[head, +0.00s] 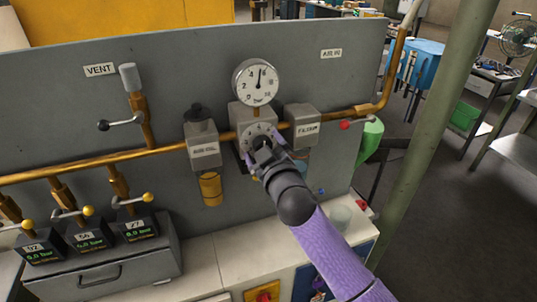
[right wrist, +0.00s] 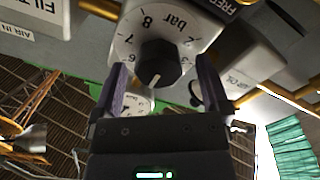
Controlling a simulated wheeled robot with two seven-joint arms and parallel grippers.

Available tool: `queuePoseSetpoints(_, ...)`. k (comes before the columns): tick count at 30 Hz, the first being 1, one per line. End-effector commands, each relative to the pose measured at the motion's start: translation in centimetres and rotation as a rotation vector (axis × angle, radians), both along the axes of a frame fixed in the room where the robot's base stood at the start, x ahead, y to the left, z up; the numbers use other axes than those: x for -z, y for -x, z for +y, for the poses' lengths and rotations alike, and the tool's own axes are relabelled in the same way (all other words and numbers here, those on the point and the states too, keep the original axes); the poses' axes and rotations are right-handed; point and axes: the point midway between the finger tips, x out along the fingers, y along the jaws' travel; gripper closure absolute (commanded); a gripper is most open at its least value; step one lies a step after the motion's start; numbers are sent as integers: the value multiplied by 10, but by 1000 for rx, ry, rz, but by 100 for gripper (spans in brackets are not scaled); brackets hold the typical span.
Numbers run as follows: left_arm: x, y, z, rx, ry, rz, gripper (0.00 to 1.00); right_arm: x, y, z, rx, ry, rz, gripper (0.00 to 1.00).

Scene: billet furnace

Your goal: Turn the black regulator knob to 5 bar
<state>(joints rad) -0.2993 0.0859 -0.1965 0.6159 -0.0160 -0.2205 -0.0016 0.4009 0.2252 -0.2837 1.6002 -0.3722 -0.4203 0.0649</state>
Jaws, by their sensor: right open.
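The black regulator knob (right wrist: 160,62) sits on a white numbered bar dial (right wrist: 127,45). Its pale mark points toward the bottom of the right wrist view. In the head view the dial (head: 258,130) shows on the grey regulator under the round pressure gauge (head: 257,82); the knob is mostly hidden by my gripper. The gauge needle stands close to upright; its exact value is too small to read. My right gripper (right wrist: 162,88) is open, its fingers at either side of the knob, with gaps visible. It also shows in the head view (head: 264,150). My left gripper is out of view.
A filter block (head: 302,127) stands right of the regulator and an oiler block (head: 203,152) left of it, close to my gripper. A brass pipe (head: 100,162) runs along the panel. Several yellow-tipped valve levers (head: 88,211) stand at lower left.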

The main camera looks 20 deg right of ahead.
Motion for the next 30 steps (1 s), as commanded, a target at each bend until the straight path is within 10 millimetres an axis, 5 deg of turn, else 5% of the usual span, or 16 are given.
queuePoseSetpoints(12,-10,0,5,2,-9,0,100,0,85,-3,-1,-1,1,4)
queuePoseSetpoints(26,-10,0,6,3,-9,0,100,0,90,-3,0,1,0,4)
queuePoseSetpoints(28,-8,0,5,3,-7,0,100,10,89,-4,2,-1,21,4)
queuePoseSetpoints(30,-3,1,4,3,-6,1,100,45,88,-6,6,-9,95,4)
